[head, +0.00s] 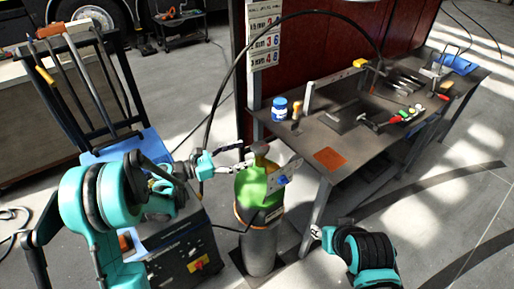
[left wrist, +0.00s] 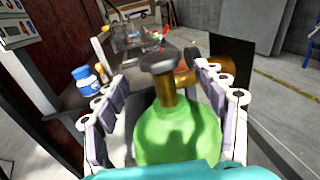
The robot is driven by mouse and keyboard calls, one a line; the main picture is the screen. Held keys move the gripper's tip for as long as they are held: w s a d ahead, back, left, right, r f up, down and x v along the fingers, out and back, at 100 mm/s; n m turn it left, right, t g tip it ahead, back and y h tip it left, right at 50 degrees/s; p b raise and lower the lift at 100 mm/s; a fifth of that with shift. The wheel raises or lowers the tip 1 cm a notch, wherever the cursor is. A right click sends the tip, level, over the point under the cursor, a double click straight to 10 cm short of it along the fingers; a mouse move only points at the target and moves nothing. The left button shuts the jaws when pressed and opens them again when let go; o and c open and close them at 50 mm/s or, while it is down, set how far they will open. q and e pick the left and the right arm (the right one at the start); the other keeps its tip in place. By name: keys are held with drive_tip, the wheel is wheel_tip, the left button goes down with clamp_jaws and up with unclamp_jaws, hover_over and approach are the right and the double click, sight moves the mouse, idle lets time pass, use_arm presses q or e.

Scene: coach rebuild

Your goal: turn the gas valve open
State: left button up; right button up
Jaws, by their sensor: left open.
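A gas cylinder (head: 260,215) with a green top and grey body stands upright in front of the workbench. Its gas valve (head: 261,149) has a dark round handwheel (left wrist: 158,63) on a brass stem (left wrist: 168,92), with a brass side fitting (left wrist: 212,72) to the right. My left gripper (head: 243,162) is at the cylinder's top, open. In the left wrist view its padded fingers (left wrist: 165,100) stand wide apart on either side of the valve, with visible gaps to the handwheel. My right gripper (head: 317,232) is low, right of the cylinder; its fingers are too small to read.
The workbench (head: 345,165) stands right behind the cylinder, holding a blue-lidded jar (head: 280,110) and several tools. A dark hose (head: 222,90) arches overhead. A dark machine box (head: 185,255) stands left of the cylinder. Open floor lies at the right.

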sight(260, 149)
use_arm(q)
drive_tip(key=b+x, duration=0.1)
drive_tip(key=x, duration=0.6)
drive_tip(key=shift+b, duration=0.3)
drive_tip(key=c, duration=1.2)
